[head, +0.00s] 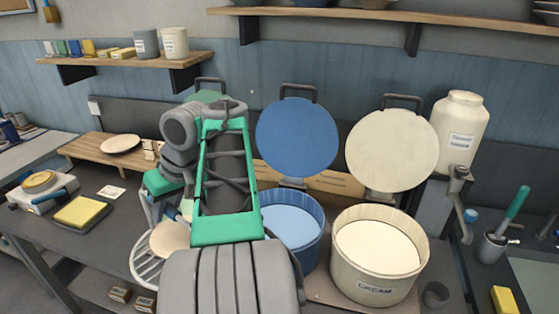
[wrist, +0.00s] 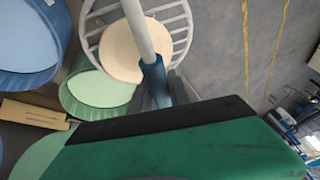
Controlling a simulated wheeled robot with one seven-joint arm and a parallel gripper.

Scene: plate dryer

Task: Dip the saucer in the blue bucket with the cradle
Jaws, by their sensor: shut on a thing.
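My gripper (head: 163,184) is shut on the handle of the cradle, left of the blue bucket in the head view. The cradle (head: 141,270) is a pale wire basket hanging below it. The cream saucer (head: 170,238) lies in the cradle; my arm partly covers both. In the wrist view the cradle (wrist: 181,22) shows with the saucer (wrist: 130,52) inside, behind the handle. The blue bucket (head: 312,246) stands open right of my forearm, its round blue lid (head: 296,137) raised behind it. The bucket is also at the wrist view's upper left (wrist: 32,78).
A green bucket (wrist: 98,98) is close to the cradle in the wrist view; my arm mostly hides it in the head view. An open cream bucket (head: 375,283) stands right of the blue one. A board with a plate (head: 120,143) and a yellow sponge (head: 80,212) are left.

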